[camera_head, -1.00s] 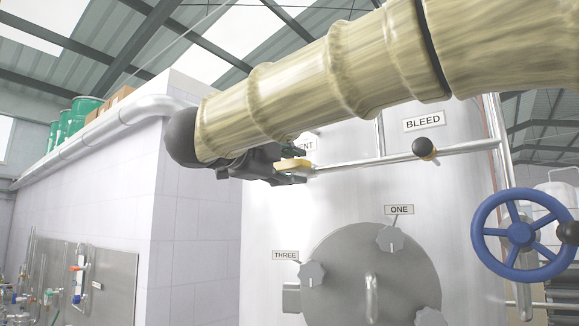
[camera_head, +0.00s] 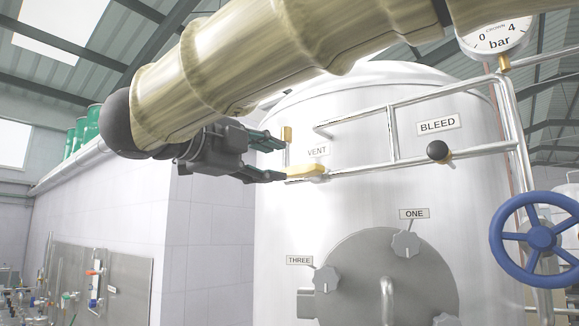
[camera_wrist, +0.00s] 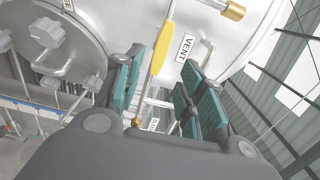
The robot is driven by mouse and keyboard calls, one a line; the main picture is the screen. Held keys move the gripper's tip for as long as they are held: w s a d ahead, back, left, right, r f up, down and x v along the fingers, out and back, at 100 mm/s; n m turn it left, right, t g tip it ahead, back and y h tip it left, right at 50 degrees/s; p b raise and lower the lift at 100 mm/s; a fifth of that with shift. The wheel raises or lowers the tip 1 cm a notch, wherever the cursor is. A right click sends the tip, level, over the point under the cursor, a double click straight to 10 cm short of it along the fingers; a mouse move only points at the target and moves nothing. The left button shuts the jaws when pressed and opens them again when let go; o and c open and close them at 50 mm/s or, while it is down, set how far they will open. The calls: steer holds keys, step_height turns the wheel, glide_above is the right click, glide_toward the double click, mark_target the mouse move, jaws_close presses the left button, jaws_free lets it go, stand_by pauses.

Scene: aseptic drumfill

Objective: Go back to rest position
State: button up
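My gripper (camera_head: 276,158) is open and empty, in front of the upper left of the steel tank (camera_head: 285,240). In the wrist view its green-padded fingers (camera_wrist: 158,92) stand wide apart. The yellow vent handle (camera_head: 306,171) lies just beyond the fingertips, beside the VENT label (camera_head: 317,150). In the wrist view the handle (camera_wrist: 163,48) shows beyond the gap between the fingers, and no contact with them is visible. My arm crosses the top of the head view and hides part of the tank top.
A pipe frame carries the black-knobbed BLEED valve (camera_head: 438,150) at right. A pressure gauge (camera_head: 494,35) and a blue handwheel (camera_head: 540,240) stand further right. A round hatch (camera_head: 385,270) with knobs is below. A white tiled wall (camera_head: 205,225) stands left, with open room before it.

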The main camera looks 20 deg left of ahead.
steer(key=shift+s+a, duration=0.25)
steer(key=shift+s, duration=0.45)
